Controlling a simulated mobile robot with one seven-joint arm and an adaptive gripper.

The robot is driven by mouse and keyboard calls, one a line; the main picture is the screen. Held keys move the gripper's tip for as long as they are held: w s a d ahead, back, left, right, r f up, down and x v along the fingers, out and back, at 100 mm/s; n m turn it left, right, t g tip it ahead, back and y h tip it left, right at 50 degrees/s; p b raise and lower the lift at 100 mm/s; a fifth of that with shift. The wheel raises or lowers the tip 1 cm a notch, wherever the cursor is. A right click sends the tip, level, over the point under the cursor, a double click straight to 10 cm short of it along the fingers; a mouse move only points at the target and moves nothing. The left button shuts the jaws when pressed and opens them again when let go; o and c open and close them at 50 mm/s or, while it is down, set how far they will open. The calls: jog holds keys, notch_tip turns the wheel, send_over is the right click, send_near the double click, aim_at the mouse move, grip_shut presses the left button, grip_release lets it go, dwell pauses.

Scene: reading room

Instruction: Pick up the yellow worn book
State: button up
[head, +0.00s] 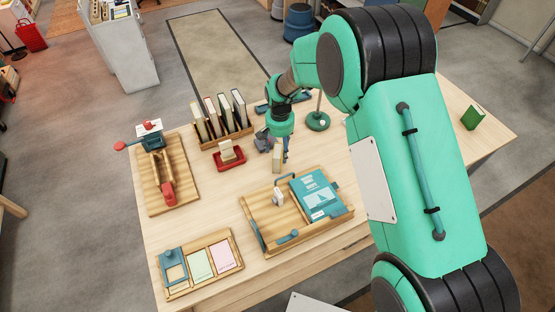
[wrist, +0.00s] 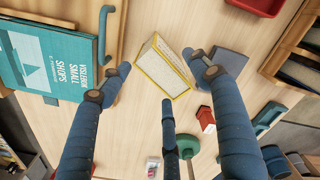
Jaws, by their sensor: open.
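The yellow worn book (head: 277,157) stands upright on the table, just beyond the wooden tray. In the wrist view the yellow-edged book (wrist: 162,68) shows its cream page side between my fingertips. My gripper (head: 274,146) is above and around the book, its fingers pointing down. In the wrist view my gripper (wrist: 156,66) is open, with one blue finger on each side of the book. The right fingertip looks close to the book; I cannot tell whether it touches. Part of the book is hidden by my gripper in the head view.
A wooden tray (head: 259,233) with a teal book (head: 316,194) lies in front. A rack of upright books (head: 222,138) and a red tray (head: 231,163) stand to the left. A green lamp base (head: 317,122) stands behind right.

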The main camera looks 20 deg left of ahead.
jog(key=shift+f, duration=1.25)
jog(key=shift+c, duration=0.3)
jog(key=c, duration=1.4)
jog(key=shift+o, duration=0.2)
jog(key=shift+r, duration=0.15)
notch_tip(320, 180, up, 10)
jog(key=shift+f+p, duration=0.1)
jog(key=shift+p, duration=0.45)
